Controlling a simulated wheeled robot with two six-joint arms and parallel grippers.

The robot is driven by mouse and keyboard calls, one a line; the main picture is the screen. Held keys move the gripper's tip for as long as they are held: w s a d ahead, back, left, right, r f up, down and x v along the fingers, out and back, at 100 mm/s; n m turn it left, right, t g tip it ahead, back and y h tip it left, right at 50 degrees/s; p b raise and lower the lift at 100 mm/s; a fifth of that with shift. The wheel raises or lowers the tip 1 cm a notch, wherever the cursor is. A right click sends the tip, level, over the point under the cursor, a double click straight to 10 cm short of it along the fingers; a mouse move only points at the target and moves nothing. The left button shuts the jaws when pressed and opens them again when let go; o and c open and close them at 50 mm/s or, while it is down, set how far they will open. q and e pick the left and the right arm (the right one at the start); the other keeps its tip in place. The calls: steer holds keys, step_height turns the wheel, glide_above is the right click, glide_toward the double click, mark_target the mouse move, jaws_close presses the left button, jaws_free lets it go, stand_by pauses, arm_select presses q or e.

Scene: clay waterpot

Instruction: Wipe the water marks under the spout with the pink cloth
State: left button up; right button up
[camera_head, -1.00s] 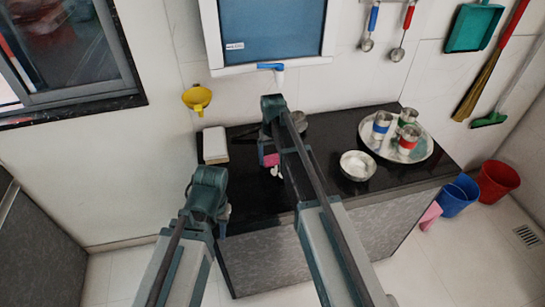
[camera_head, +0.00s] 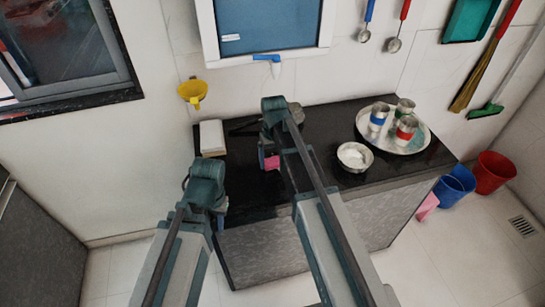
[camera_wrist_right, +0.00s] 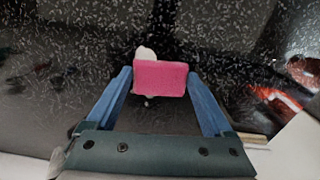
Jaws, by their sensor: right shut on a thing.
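The pink cloth (camera_wrist_right: 161,77) is held between the two blue fingers of my right gripper (camera_wrist_right: 160,84), low over the speckled black counter. A white water mark (camera_wrist_right: 146,54) shows just beyond the cloth, and small pale specks lie on the near side. Whether the cloth touches the counter is unclear. In the head view the cloth (camera_head: 271,162) shows beside my right wrist, which hides the counter behind it. The spout (camera_head: 269,62), with a blue lever, is on the wall above.
A steel tray (camera_head: 418,143) with several banded cups and a steel bowl (camera_head: 355,157) stand on the right of the black counter (camera_head: 325,119). A white block (camera_head: 211,137) is at its left end. Blue and red buckets stand on the floor at right.

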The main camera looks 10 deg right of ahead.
mark_target(277, 179)
steer(key=shift+s+f, duration=0.1)
steer(key=shift+s, duration=1.2)
steer(key=shift+c, duration=0.7)
steer(key=shift+s+d, duration=0.1)
steer(key=shift+s, duration=1.75)
steer(key=shift+w, duration=0.1)
steer(key=shift+a, duration=0.2)
steer(key=shift+w+a, duration=0.1)
steer(key=shift+w, duration=3.8)
steer(key=shift+w+a, duration=0.1)
steer(key=shift+w, duration=1.9)
